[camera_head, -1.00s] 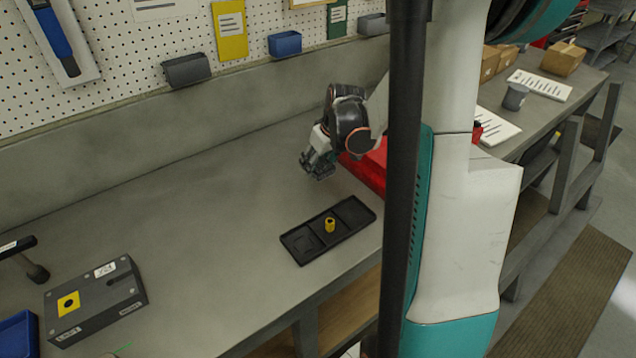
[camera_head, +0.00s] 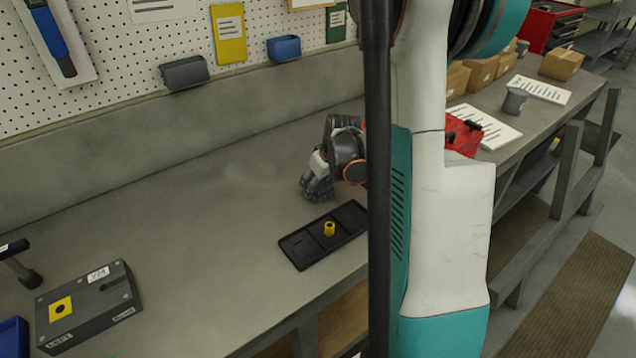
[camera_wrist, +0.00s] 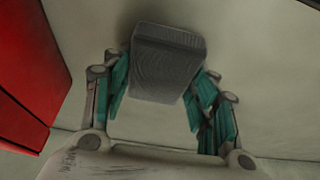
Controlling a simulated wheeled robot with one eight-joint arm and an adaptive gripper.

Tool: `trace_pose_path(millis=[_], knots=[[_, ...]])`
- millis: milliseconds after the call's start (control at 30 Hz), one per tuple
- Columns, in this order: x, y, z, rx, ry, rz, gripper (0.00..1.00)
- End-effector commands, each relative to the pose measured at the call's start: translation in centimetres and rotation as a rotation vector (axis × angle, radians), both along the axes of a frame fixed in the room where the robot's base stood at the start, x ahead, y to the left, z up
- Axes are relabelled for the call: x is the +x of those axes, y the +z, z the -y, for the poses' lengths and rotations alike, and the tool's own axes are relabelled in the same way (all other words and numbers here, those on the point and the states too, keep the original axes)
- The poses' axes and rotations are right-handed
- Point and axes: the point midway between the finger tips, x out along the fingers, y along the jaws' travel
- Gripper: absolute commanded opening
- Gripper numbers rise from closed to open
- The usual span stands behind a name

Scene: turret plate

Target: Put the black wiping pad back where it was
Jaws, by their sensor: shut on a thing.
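The black wiping pad (camera_wrist: 168,62), dark grey with a ribbed face, sits between the teal fingers of my gripper (camera_wrist: 163,78) in the wrist view. My gripper is shut on it. In the head view my gripper (camera_head: 317,190) is low over the bench, just behind the black tray (camera_head: 303,262). The pad is hard to make out there, and I cannot tell whether it touches the bench. The tray has shallow compartments, and a small yellow cylinder (camera_head: 329,228) stands upright in it.
A red box (camera_wrist: 30,75) is close beside my gripper at the left of the wrist view. A grey block with a yellow square (camera_head: 92,308) and a hammer (camera_head: 22,268) are at the bench's left. The bench between block and tray is clear.

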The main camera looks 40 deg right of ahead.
Motion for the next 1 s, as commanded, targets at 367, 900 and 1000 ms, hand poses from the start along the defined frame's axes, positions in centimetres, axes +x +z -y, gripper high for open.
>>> trace_pose_path(millis=[367, 900, 1000], knots=[[0.0, -0.1, 0.0, 0.0, 0.0, 0.0, 0.74], [-2.1, 5.5, -0.1, 0.0, -0.001, 0.0, 0.74], [-2.9, 7.4, -0.2, 0.0, -0.001, 0.0, 0.74]])
